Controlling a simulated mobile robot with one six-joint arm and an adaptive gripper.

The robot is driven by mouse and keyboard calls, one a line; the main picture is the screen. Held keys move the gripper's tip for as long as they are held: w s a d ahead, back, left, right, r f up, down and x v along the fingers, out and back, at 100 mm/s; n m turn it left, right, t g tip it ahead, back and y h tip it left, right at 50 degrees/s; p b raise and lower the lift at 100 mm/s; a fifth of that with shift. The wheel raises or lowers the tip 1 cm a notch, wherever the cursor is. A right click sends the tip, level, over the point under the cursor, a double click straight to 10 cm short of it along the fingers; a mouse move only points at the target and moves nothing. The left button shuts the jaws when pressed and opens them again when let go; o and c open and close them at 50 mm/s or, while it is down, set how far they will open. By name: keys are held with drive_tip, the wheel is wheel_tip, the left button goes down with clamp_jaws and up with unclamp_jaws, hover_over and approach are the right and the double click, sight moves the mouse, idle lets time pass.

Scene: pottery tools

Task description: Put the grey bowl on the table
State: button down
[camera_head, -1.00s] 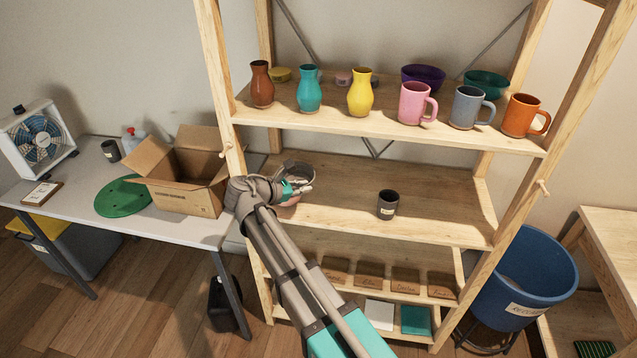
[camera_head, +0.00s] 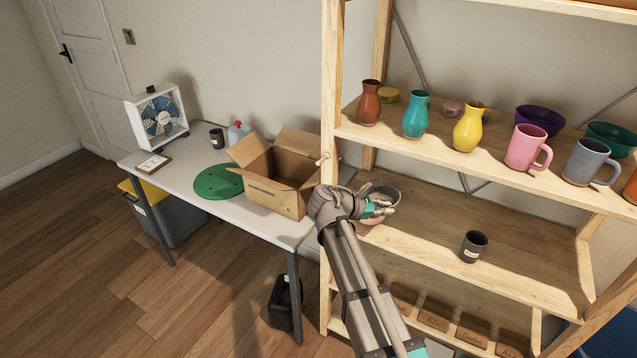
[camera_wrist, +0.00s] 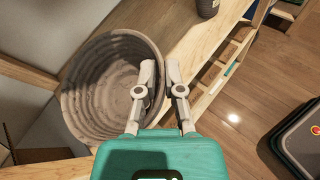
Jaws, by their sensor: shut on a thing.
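The grey bowl (camera_head: 384,189) is at the left end of the middle shelf (camera_head: 430,225), close to the post; I cannot tell whether it touches the board. In the wrist view the bowl (camera_wrist: 100,85) shows its ridged grey inside and tilts in the picture. My gripper (camera_head: 384,208) is shut on the bowl's right rim, one finger inside and one outside. My fingers (camera_wrist: 162,75) also show in the wrist view. The table (camera_head: 190,172) is white-topped and stands to the left of the shelf.
On the table are an open cardboard box (camera_head: 275,195) near the shelf, a green disc (camera_head: 217,182), a dark cup (camera_head: 217,138), a bottle and a fan (camera_head: 160,117). A shelf post (camera_head: 330,120) stands between bowl and table. A dark cup (camera_head: 473,247) sits on the middle shelf.

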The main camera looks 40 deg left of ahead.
drive_tip(key=shift+r+p, duration=1)
drive_tip(key=shift+r, duration=0.25)
drive_tip(key=shift+s, duration=0.1)
